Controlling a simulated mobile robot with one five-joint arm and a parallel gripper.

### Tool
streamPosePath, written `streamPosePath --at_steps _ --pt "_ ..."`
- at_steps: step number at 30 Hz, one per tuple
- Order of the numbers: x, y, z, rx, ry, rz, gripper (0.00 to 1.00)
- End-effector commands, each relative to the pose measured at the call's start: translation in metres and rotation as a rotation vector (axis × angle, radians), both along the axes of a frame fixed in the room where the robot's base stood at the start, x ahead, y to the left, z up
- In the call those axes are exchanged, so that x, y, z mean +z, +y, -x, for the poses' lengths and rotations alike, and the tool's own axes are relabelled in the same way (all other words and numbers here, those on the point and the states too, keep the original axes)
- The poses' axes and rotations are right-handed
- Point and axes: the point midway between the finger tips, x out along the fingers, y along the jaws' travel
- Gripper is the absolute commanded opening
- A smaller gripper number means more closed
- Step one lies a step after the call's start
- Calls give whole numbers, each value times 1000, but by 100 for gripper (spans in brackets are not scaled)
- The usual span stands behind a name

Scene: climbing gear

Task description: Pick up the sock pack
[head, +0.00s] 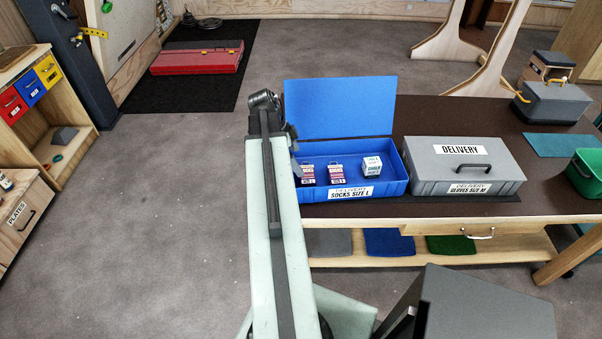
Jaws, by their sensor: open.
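The open blue box (393,180) on the table is labelled "DELIVERY SOCKS SIZE L". Its lid stands up at the back. Inside are two small upright packs with pink and white bands, a left pack (307,173) and a right pack (336,174). Their print is too small to read surely, so I cannot tell which is the sock pack. A small white box (372,164) with dark print stands to their right. My gripper (297,168) is open at the box's left end, just left of the left pack. My arm hides much of it; I see no pack held.
A shut grey box (420,154), labelled "DELIVERY" and "GLOVES SIZE M", stands right of the blue box on the brown table (435,113). A green bin (585,175) and a grey case (552,102) are further right. Open floor (150,210) lies to the left.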

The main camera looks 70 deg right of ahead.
Motion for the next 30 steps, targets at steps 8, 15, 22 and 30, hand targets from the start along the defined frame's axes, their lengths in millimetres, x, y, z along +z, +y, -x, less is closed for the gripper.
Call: streamPosePath --at_steps 8,15,22,30 --pt "-14 -8 20 -54 0 11 100" --pt "-29 -13 31 -60 0 9 100" --pt "-56 -15 39 -62 0 9 100" --pt "-77 -20 50 -60 0 9 100"
